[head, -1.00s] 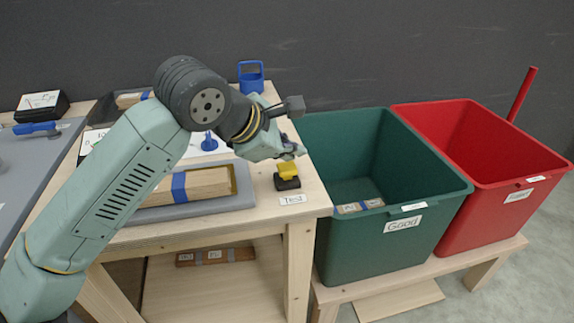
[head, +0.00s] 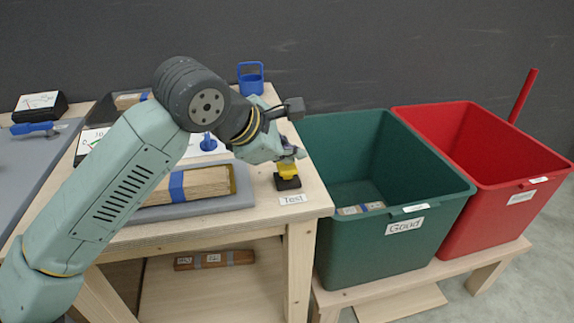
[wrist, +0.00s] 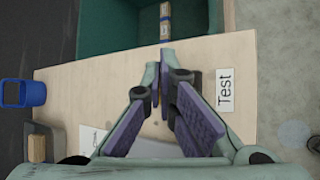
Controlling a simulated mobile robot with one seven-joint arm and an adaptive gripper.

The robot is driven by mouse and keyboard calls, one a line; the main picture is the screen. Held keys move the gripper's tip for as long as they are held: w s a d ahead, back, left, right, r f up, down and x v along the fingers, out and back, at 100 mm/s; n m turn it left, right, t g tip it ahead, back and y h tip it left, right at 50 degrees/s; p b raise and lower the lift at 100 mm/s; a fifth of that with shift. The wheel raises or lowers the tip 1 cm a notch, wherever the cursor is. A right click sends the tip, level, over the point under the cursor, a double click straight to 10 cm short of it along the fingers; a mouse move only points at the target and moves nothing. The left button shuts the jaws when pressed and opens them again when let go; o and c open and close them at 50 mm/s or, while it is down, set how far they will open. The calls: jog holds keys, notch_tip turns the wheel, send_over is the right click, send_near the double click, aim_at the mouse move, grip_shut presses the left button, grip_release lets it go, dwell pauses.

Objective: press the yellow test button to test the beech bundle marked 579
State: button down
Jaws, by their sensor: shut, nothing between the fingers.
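The yellow test button (head: 287,170) sits on a small black base near the table's right edge, behind the "Test" label (head: 292,199). My gripper (head: 292,155) is shut and empty, with its fingertips at or just above the button; I cannot tell if they touch it. In the wrist view the closed fingertips (wrist: 161,75) hide the button, and the label (wrist: 225,86) lies beside them. A light wood bundle with a blue band (head: 205,184) lies on a grey plate left of the button, partly behind my arm. No number is readable on it.
A green "Good" bin (head: 350,245) with a bundle inside stands right of the table, and a red bin (head: 480,215) beyond it. A blue holder (head: 251,78) stands at the table's back. A brown bundle (head: 215,259) lies on the lower shelf.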

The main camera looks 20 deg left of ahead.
aim_at(290, 168)
jog(key=shift+f+b, duration=0.95)
jog(key=shift+b, duration=0.05)
dwell(0.7)
jog(key=shift+r, duration=0.15)
jog(key=shift+r+p, duration=0.7)
jog(key=shift+r, duration=0.55)
jog(key=shift+r+p, duration=1.15)
jog(key=shift+r, duration=1.35)
